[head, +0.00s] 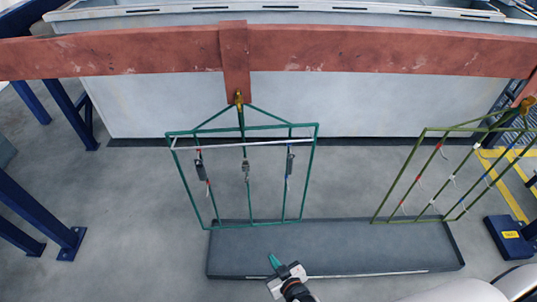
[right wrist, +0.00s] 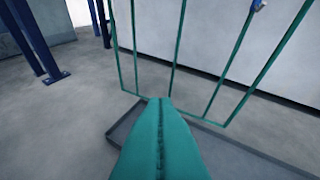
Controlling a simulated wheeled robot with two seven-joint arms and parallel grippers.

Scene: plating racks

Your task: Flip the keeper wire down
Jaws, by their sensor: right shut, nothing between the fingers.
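A green plating rack (head: 314,160) hangs from a hook (head: 239,98) on the red beam in the head view. A pale grey wire (head: 260,143) runs across the rack just under its top bar; I take it to be the keeper wire. Several small parts hang on the rack's uprights below it. The rack's lower frame (right wrist: 180,45) shows in the right wrist view. My right gripper (head: 274,261) is below and in front of the rack, apart from it. Its teal fingers (right wrist: 160,140) are shut with nothing between them. My left gripper is not in view.
A second, olive rack (head: 402,176) with parts hangs at the right. A dark shallow tray (head: 340,262) lies on the floor below both racks. The red beam (head: 130,55) crosses above, before a pale tank wall (head: 390,110). Blue posts (head: 40,215) stand at the left.

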